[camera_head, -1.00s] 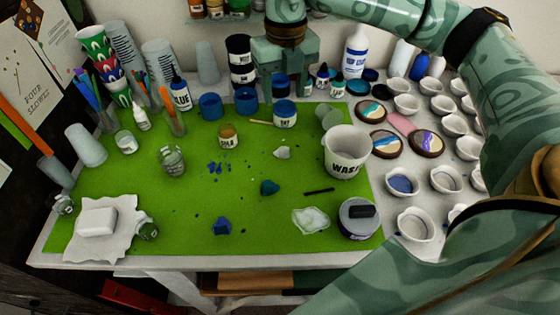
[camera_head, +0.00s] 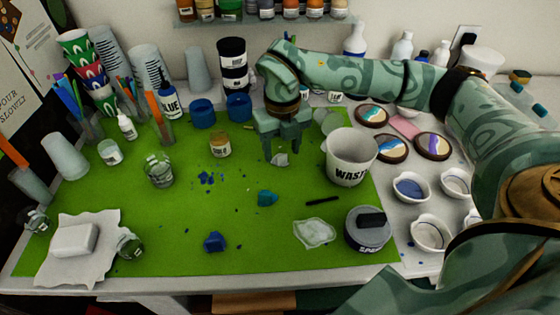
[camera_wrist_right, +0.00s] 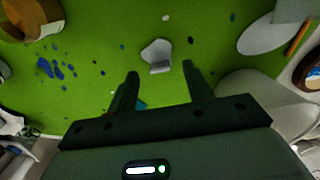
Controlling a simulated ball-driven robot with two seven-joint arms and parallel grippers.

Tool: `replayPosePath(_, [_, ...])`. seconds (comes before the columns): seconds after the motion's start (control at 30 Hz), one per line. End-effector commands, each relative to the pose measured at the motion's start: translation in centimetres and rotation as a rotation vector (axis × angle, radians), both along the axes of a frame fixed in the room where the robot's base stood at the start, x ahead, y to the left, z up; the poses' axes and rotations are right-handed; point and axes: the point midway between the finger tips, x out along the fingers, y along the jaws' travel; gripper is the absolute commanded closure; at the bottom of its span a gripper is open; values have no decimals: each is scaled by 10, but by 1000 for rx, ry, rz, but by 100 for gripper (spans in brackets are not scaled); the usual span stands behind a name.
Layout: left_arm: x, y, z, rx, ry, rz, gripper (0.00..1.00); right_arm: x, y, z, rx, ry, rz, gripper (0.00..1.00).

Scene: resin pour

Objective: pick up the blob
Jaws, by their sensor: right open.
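A small pale grey-white blob (camera_head: 279,160) lies on the green mat (camera_head: 130,200), just below my right gripper (camera_head: 281,152). In the right wrist view the blob (camera_wrist_right: 157,52) lies just beyond and between the fingertips of the right gripper (camera_wrist_right: 160,70). This gripper is open with nothing between its fingers, and I cannot tell its exact height above the mat. A teal blob (camera_head: 266,198) lies nearer on the mat, and a dark blue blob (camera_head: 214,242) lies near the front edge. My left gripper is not in view.
The white waste cup (camera_head: 349,160) stands close to the right of the gripper. A small gold-lidded jar (camera_head: 220,145) and blue flecks (camera_head: 206,178) are to its left. A black stick (camera_head: 322,200), a clear sheet (camera_head: 314,233) and a grey tub (camera_head: 368,232) are at front right.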

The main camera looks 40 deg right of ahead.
Motion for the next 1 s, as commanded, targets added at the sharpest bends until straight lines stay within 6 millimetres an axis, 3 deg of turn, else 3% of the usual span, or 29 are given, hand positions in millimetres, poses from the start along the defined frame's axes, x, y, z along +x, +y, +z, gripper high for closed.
replayPosePath(0.03, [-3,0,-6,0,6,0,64,0,0,-14,0,6,0,49])
replayPosePath(0.1, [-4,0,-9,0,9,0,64,0,0,-23,0,5,0,49])
replayPosePath(0.33, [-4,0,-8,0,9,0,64,0,0,-24,-1,0,0,49])
replayPosePath(0.53, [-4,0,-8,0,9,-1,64,0,0,-23,-1,0,0,100])
replayPosePath(0.83, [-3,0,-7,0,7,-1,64,0,0,-22,-1,0,0,100])
replayPosePath(1.0, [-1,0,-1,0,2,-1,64,0,0,-7,-1,-3,0,100])
